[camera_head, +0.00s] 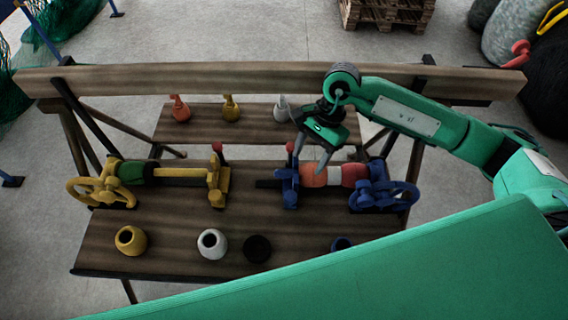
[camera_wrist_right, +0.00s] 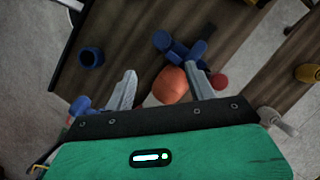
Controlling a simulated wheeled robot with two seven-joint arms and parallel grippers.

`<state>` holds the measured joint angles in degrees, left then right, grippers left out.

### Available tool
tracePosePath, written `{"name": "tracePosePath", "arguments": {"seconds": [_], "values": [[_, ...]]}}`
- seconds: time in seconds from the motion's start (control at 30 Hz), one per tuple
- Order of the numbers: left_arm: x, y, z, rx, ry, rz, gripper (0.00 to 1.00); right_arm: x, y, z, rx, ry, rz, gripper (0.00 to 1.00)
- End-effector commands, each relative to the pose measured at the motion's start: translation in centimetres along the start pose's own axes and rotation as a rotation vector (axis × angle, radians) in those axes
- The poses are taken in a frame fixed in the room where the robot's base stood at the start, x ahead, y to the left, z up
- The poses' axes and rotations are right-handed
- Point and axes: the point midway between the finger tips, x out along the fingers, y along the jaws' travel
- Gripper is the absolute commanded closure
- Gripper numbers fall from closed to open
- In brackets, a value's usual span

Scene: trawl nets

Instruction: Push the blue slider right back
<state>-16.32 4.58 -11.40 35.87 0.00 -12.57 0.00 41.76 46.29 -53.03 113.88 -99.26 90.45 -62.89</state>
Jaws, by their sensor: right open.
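The blue slider (camera_head: 287,186) stands on the left part of the right-hand rail on the table, with a red-knobbed lever behind it. It also shows in the wrist view (camera_wrist_right: 180,47). My right gripper (camera_head: 311,160) is open and points down above the slider and orange float. In the wrist view the orange float (camera_wrist_right: 169,85) shows between the open fingers (camera_wrist_right: 161,88), which look empty. My left gripper is out of view.
A yellow handwheel and slider rig (camera_head: 218,185) stands at the left. Yellow (camera_head: 130,240), white (camera_head: 212,243) and black (camera_head: 257,248) pots stand along the front. A wooden beam (camera_head: 220,78) crosses behind, with a shelf (camera_head: 255,130) of small floats below it.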

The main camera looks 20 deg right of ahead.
Motion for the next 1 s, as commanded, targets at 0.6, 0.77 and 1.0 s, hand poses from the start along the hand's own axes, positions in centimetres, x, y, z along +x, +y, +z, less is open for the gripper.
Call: {"name": "tracePosePath", "arguments": {"seconds": [0.6, 0.77, 1.0], "values": [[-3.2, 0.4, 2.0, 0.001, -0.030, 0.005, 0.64, 8.6, 0.1, 0.3, 0.003, -0.004, 0.004, 0.44], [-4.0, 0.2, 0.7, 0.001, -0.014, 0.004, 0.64, 11.4, 0.1, 0.2, 0.003, -0.003, 0.003, 0.44], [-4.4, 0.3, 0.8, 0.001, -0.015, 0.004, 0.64, 13.6, 0.0, 0.1, 0.001, -0.001, 0.000, 0.44]]}}
